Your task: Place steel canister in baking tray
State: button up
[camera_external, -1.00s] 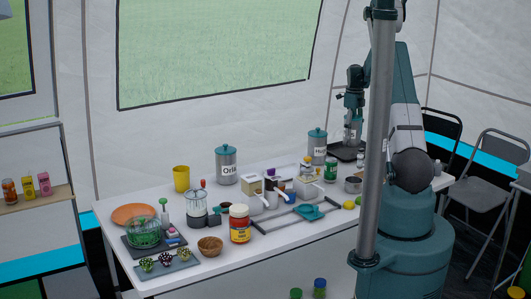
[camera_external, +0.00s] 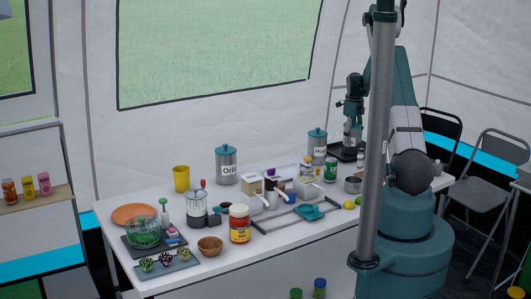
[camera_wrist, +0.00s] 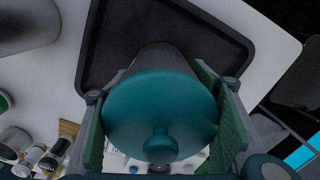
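The steel canister has a grey metal body and a teal lid (camera_wrist: 160,110) with a round knob. In the wrist view it fills the space between the two fingers of my gripper (camera_wrist: 165,110), which is closed around it. The black baking tray (camera_wrist: 100,30) lies beneath it. In the external view my gripper (camera_external: 351,112) points down at the back right of the table, with the canister (camera_external: 350,138) upright over the tray (camera_external: 337,153). The canister's base is partly hidden, so I cannot tell whether it touches the tray.
Two more teal-lidded canisters stand left of the tray, one farther left (camera_external: 227,166) and one close by (camera_external: 317,148). A green-labelled can (camera_external: 331,170) and a metal pot (camera_external: 353,185) stand in front. Jars, bowls and boards crowd the white table (camera_external: 330,229). A grey pole is at right.

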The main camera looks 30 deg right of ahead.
jog(key=o, duration=0.3)
jog(key=shift+o, duration=0.2)
jog(key=shift+r, duration=0.15)
notch_tip(320, 180, up, 12)
jog(key=shift+r+p, duration=0.1)
jog(key=shift+p, duration=0.4)
dwell(0.6)
